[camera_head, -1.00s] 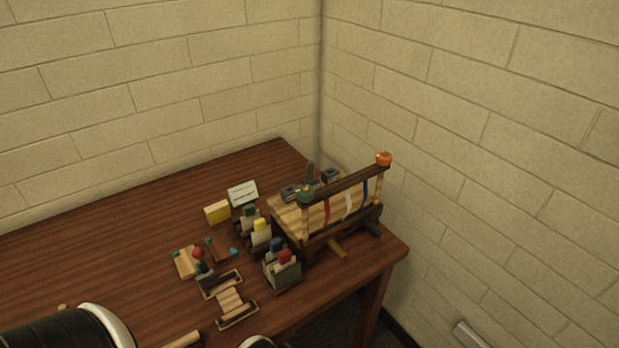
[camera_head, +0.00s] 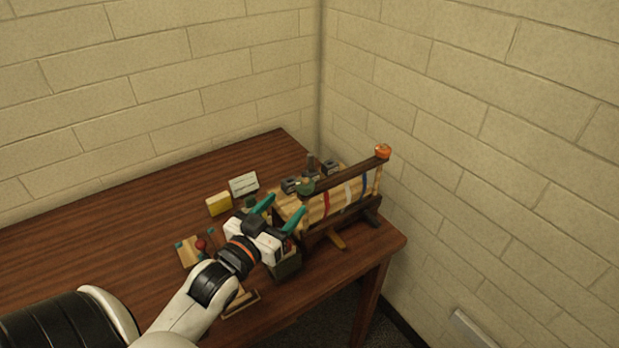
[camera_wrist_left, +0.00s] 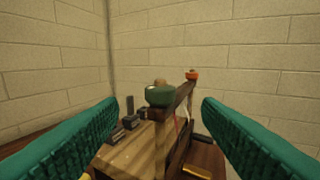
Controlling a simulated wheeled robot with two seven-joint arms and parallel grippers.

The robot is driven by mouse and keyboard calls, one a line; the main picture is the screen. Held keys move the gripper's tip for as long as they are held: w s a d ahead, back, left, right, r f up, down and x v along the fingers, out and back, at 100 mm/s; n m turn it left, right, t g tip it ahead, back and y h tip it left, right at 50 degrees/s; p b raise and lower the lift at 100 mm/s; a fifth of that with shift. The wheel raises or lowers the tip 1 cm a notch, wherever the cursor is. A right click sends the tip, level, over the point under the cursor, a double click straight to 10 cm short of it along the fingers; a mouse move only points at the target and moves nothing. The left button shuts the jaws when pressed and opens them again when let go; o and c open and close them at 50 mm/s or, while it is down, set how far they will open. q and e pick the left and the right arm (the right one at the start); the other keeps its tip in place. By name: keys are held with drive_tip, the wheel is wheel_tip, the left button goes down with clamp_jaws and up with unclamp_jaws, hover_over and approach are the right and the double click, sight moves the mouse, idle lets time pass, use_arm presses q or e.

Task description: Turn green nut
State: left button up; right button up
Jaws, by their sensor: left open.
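The green nut (camera_head: 306,186) sits on top of the near post of a wooden press-like frame (camera_head: 345,178). It also shows in the left wrist view (camera_wrist_left: 160,94), slightly left of middle, between my two teal fingers and beyond their tips. My left gripper (camera_head: 279,205) is open and empty, its fingers pointing at the near end of the frame, apart from the nut. An orange nut (camera_head: 383,151) tops the far post and shows small in the wrist view (camera_wrist_left: 192,74). My right gripper is not in view.
A yellow block (camera_head: 219,204) and a white card (camera_head: 243,185) stand left of the frame. Small holders and tools lie around and under my left arm, partly hidden. Walls rise behind and right; the table's right edge (camera_head: 400,243) is close to the frame.

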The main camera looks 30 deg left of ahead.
sight(304, 186)
use_arm(q)
drive_tip(key=w+p, duration=0.2)
drive_tip(key=w, duration=0.7)
drive_tip(key=shift+w+a+r, duration=0.1)
drive_tip(key=shift+w+a, duration=0.05)
drive_tip(key=shift+w, duration=0.15)
drive_tip(key=shift+w+p, duration=0.3)
drive_tip(key=shift+w, duration=0.4)
drive_tip(key=shift+c, duration=0.6)
drive_tip(key=c, duration=0.9)
